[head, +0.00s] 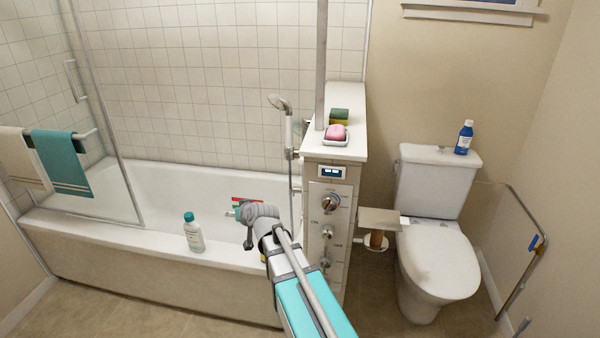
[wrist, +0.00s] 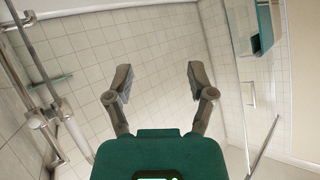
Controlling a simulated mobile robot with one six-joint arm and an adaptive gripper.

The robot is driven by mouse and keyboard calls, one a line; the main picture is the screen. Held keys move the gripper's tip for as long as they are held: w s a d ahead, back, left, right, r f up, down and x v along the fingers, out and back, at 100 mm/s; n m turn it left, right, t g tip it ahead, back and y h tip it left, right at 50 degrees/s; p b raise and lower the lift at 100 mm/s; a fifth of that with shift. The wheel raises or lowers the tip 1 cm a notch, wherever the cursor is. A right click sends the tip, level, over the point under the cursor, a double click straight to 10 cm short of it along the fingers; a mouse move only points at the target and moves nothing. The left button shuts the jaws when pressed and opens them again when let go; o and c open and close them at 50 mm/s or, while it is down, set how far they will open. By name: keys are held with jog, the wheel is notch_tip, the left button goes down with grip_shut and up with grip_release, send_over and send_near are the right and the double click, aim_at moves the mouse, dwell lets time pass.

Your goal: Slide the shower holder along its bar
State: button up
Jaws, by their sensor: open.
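The shower holder (head: 289,153) is on the bar and carries the white hand shower (head: 289,130), whose head points left. My gripper (head: 244,222) is over the tub's front part, left of the bar and lower than the holder, apart from both. In the wrist view my gripper (wrist: 158,80) is open, with nothing between its fingers. The bar (wrist: 42,75) runs slanted along the left side there, with the holder (wrist: 38,119) beside the left finger, not touching it.
A bottle (head: 194,233) stands on the tub rim (head: 130,232) left of my gripper. A glass screen with a teal towel (head: 62,165) is at left. The ledge (head: 350,120) with soap, sponge and control knobs is right of the bar. A toilet (head: 437,260) stands farther right.

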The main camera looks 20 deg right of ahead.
jog(key=w+d+m+t+h+b, duration=0.2)
jog(key=w+d+t+b, duration=0.15)
jog(key=w, duration=0.25)
jog(key=m+g+h+b, duration=0.1)
jog(key=m+h+b, duration=1)
jog(key=m+h, duration=0.55)
send_near(301, 161)
jog(key=a+f, duration=0.1)
jog(key=s+a+f+n+h, duration=0.1)
jog(key=shift+f, duration=0.3)
jog(key=shift+w, duration=0.15)
jog(key=p+x, duration=0.3)
jog(key=x, duration=1)
jog(key=shift+w+d+r+p, duration=0.15)
jog(key=shift+w+d+p, duration=0.1)
jog(key=shift+p, duration=0.15)
jog(key=shift+c, duration=0.2)
grip_shut()
